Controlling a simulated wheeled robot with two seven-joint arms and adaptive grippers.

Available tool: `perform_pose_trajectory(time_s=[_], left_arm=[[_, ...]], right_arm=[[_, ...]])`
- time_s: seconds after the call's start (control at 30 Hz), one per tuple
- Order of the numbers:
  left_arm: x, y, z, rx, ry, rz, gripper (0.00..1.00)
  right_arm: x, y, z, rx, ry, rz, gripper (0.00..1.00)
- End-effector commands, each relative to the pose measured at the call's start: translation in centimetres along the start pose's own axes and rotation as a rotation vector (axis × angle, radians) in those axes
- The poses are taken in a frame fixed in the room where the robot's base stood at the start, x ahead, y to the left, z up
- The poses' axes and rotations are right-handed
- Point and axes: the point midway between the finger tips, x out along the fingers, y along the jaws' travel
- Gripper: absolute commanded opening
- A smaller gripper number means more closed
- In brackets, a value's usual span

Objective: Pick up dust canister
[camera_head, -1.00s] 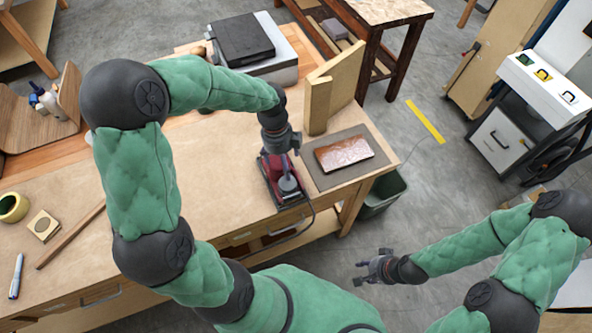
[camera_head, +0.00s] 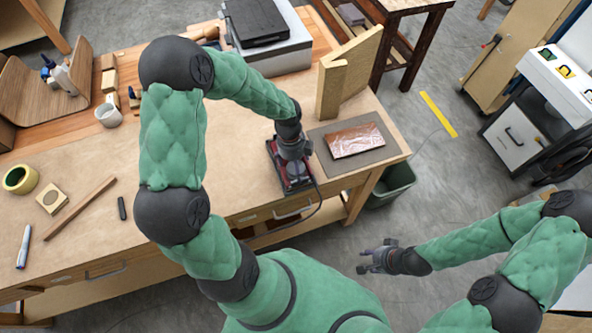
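A red and black power tool (camera_head: 277,157), which looks like a sander, lies on the workbench near its front edge with a dark cord. I cannot make out the dust canister as a separate part; the tool is small and partly covered. My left gripper (camera_head: 294,176) points down over the tool, at or very close to its top. Its fingertips are hard to separate from the dark tool, so I cannot tell whether it holds anything. My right gripper (camera_head: 366,262) is open and empty, in the air in front of the bench.
Right of the tool, a dark mat (camera_head: 375,157) bears a brown sheet (camera_head: 355,140). An upright wooden block (camera_head: 331,88) stands behind it. A tape roll (camera_head: 20,179), a marker (camera_head: 23,246) and a wooden strip (camera_head: 80,208) lie at left. A green bin (camera_head: 394,185) stands beside the bench.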

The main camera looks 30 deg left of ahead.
Motion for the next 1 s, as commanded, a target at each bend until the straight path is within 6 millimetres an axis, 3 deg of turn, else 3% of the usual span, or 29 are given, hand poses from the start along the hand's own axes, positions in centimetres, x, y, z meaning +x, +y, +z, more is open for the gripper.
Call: perform_pose_trajectory(time_s=[0.27,0.5,1.0], left_arm=[[0.2,-0.01,0.0,0.0,0.0,-0.001,0.84],[0.2,0.0,-0.01,0.0,0.0,0.0,0.18],[-0.45,0.0,-0.13,0.0,0.0,-0.001,0.18]], right_arm=[[0.0,0.0,-0.01,0.0,0.0,0.0,0.4],[0.01,0.0,-0.01,0.0,0.0,0.0,0.4],[-0.11,-0.04,0.0,0.0,0.0,0.0,0.4]])
